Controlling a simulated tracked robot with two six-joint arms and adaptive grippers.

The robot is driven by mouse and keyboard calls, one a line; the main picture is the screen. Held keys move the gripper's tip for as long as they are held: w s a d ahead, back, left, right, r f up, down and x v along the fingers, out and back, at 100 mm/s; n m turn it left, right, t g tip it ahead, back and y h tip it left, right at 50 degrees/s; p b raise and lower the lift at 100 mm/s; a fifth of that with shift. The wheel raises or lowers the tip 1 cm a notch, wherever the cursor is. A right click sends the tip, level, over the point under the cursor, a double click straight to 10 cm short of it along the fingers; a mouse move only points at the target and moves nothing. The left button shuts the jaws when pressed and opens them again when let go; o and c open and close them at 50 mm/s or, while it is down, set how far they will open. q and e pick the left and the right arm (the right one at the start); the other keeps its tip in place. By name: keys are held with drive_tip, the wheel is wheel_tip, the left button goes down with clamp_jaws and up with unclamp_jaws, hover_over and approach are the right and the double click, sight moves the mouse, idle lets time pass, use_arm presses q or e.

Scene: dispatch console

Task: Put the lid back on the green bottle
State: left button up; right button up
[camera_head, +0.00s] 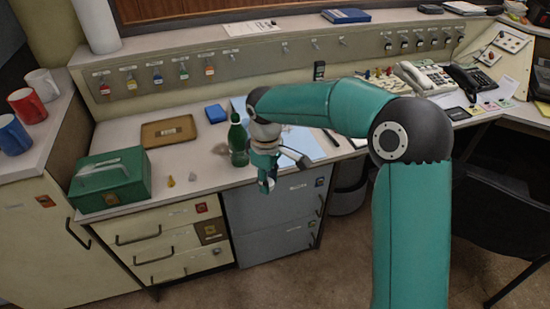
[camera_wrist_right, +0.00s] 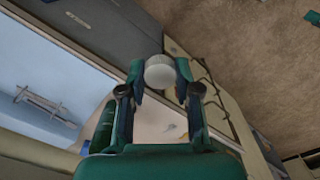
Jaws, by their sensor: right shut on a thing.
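The green bottle (camera_head: 238,145) stands upright on the desk in the head view, just left of my right gripper. My right gripper (camera_head: 267,185) points downward near the front edge of the desk. In the wrist view my right gripper (camera_wrist_right: 160,78) is shut on a round white ribbed lid (camera_wrist_right: 160,71), held between its fingertips. The green bottle (camera_wrist_right: 104,126) also shows in the wrist view, left of the fingers and partly hidden by the gripper. The lid cannot be made out in the head view. My left gripper is in neither view.
A green cash box (camera_head: 110,182), a brown tray (camera_head: 168,131) and a small blue box (camera_head: 215,113) are left of the bottle. Two small pieces, one yellow (camera_head: 171,181), lie near the front edge. Mugs (camera_head: 27,106) stand far left. Telephones (camera_head: 427,77) are at the right.

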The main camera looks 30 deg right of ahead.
drive_tip(key=s+a+f+m, duration=0.1)
drive_tip(key=a+f+m, duration=0.4)
drive_tip(key=f, duration=0.6)
drive_tip(key=shift+s+a+f+m, duration=0.15)
drive_tip(key=shift+a+f+m, duration=0.2)
drive_tip(key=shift+a, duration=0.45)
